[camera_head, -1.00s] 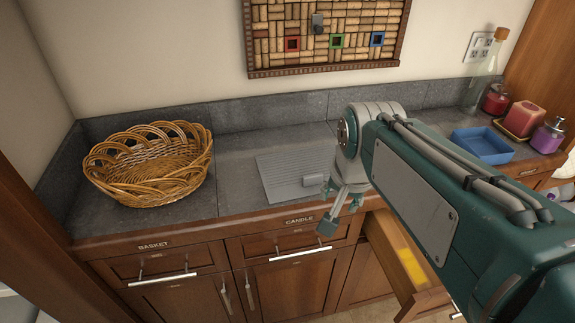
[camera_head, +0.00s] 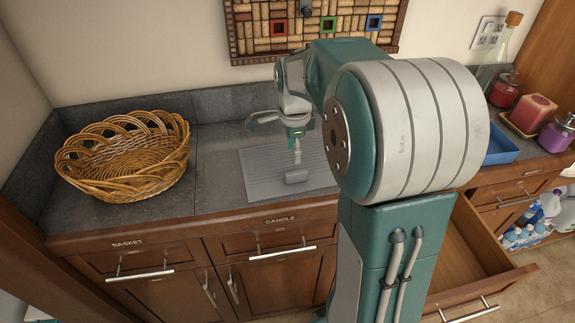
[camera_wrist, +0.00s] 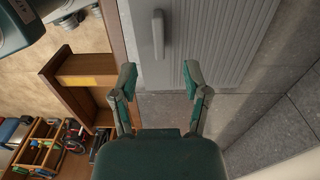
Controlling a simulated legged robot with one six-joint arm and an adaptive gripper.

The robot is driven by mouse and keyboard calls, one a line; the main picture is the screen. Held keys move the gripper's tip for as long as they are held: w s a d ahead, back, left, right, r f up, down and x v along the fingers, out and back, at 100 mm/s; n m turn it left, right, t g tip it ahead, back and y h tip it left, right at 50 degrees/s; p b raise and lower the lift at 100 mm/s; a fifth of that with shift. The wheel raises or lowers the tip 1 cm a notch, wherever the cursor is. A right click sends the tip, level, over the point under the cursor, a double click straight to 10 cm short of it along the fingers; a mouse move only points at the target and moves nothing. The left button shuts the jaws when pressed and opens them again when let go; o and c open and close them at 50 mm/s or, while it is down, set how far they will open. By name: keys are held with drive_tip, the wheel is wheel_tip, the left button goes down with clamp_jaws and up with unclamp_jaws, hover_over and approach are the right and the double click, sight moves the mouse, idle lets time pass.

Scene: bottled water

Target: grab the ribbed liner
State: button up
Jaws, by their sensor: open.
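The ribbed liner (camera_head: 262,178) is a flat grey sheet with fine parallel ridges, lying on the dark stone counter. A small grey raised handle-like block (camera_head: 297,175) sits near its front edge. In the wrist view the ribbed liner (camera_wrist: 218,40) fills the upper right, with the grey block (camera_wrist: 158,35) standing near its left edge. My gripper (camera_head: 292,137) hangs over the liner in the head view. In the wrist view my gripper (camera_wrist: 160,78) is open and empty, its fingers apart below the block. Part of the liner's right side is hidden behind my arm.
A wicker basket (camera_head: 125,165) stands on the counter at left. A blue tray (camera_head: 500,150), red jars and a bottle (camera_head: 500,50) stand at right. An open drawer (camera_head: 455,255) juts out at front right. A cork board hangs on the wall behind.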

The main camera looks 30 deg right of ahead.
sight(296, 172)
wheel_tip(296, 172, down, 3)
drive_tip(key=shift+r, duration=0.2)
drive_tip(key=f, duration=0.2)
drive_tip(key=d+f, duration=0.1)
drive_tip(key=f, duration=0.2)
drive_tip(key=shift+s, duration=0.15)
drive_tip(key=shift+a+f, duration=0.1)
drive_tip(key=shift+f, duration=0.3)
drive_tip(key=shift+a, duration=0.1)
drive_tip(key=shift+c, duration=0.3)
clamp_jaws()
